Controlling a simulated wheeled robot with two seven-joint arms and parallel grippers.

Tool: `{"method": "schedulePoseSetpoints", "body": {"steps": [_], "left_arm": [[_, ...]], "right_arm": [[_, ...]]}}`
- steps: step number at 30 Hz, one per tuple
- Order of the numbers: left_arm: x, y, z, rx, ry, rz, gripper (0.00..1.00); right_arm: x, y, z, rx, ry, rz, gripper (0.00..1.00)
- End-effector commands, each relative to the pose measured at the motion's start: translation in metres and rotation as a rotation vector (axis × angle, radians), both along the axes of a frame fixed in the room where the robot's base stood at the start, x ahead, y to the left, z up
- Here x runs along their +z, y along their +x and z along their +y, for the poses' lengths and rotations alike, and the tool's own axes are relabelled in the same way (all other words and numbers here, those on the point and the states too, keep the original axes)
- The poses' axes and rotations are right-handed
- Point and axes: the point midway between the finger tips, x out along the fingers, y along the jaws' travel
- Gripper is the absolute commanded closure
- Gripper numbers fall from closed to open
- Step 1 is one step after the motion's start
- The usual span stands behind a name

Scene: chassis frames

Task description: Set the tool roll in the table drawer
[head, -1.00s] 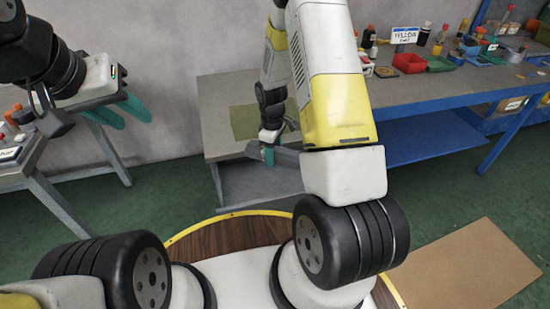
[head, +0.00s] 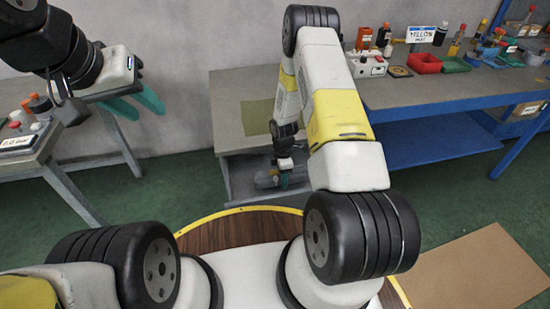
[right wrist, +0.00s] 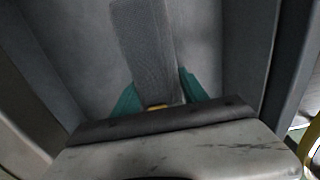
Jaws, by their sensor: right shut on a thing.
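The grey tool roll (head: 267,178) is in my right gripper (head: 284,180), low inside the open table drawer (head: 237,166). In the right wrist view the roll (right wrist: 150,45) runs away from me between the green fingertips (right wrist: 158,95), with the drawer's grey floor and side walls around it. My gripper is shut on the roll. I cannot tell whether the roll touches the drawer floor. My left gripper (head: 143,106) is at the upper left, away from the drawer, with its green fingers apart and empty.
The drawer is under a grey table (head: 226,112) with an olive mat (head: 257,117) on top. A blue-edged bench to the right holds a red bin (head: 424,63), a green bin (head: 454,64) and bottles. Another bench (head: 30,160) stands left. Cardboard (head: 475,270) lies on the floor.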

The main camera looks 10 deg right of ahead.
Motion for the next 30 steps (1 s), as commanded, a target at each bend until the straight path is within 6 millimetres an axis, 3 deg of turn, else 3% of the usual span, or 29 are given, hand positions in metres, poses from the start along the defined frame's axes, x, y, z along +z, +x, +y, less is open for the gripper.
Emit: {"method": "schedulePoseSetpoints", "body": {"steps": [5,16,17,19,20,30], "left_arm": [[0.000,0.000,0.000,0.000,0.000,0.000,0.64],[0.000,0.000,0.000,0.000,0.000,0.000,0.64],[0.000,0.000,0.000,0.000,0.000,0.000,0.64],[0.000,0.000,0.000,0.000,0.000,0.000,0.64],[0.000,0.000,0.000,0.000,0.000,0.000,0.64],[0.000,0.000,0.000,0.000,0.000,0.000,0.64]], "right_arm": [[-0.024,0.000,0.000,0.000,0.000,0.000,1.00],[-0.027,0.001,0.000,0.000,0.000,-0.001,1.00],[-0.027,0.000,0.000,0.000,0.000,0.000,0.45],[-0.027,0.000,0.000,0.000,0.000,0.000,0.32],[-0.027,0.000,0.000,-0.001,0.000,0.000,0.27],[-0.025,0.000,0.000,0.000,0.000,-0.001,0.27]]}}
